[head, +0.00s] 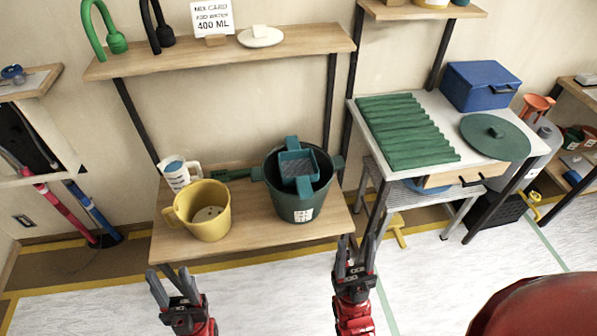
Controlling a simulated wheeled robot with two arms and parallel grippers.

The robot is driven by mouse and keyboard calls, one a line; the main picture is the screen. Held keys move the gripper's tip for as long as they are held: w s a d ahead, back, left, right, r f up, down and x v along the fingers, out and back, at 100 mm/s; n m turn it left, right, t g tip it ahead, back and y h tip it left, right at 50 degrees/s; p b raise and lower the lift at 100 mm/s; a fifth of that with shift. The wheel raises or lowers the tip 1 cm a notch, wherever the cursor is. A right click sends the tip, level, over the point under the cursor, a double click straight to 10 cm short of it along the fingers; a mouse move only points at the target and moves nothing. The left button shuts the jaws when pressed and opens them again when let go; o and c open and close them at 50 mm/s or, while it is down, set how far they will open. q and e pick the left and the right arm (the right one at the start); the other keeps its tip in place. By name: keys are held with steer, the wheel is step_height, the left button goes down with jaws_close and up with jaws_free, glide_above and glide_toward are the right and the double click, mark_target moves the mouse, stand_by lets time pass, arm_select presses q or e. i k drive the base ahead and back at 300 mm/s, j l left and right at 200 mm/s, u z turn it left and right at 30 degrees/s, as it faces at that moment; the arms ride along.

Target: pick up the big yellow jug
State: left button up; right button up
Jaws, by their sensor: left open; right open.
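The big yellow jug (206,222) stands upright on the low wooden bench (250,222), near its front left part, with its handle on the left side. Its open top shows a pale inside with a few dark spots. My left gripper (173,277) is open and empty, in front of and below the jug, apart from it. My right gripper (354,248) is open and empty, by the bench's front right corner, apart from the bucket. Nothing hides the jug.
A white measuring jug (178,172) stands just behind the yellow jug. A dark green bucket (301,203) with a teal sieve (300,168) on top stands to its right. A green handled tool (230,174) lies between them. A shelf (230,46) hangs above; a white table (440,120) stands at right.

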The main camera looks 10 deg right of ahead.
mark_target(201, 206)
steer(key=i+j+u, duration=0.6)
steer(key=i, duration=0.3)
steer(key=k+l, duration=0.05)
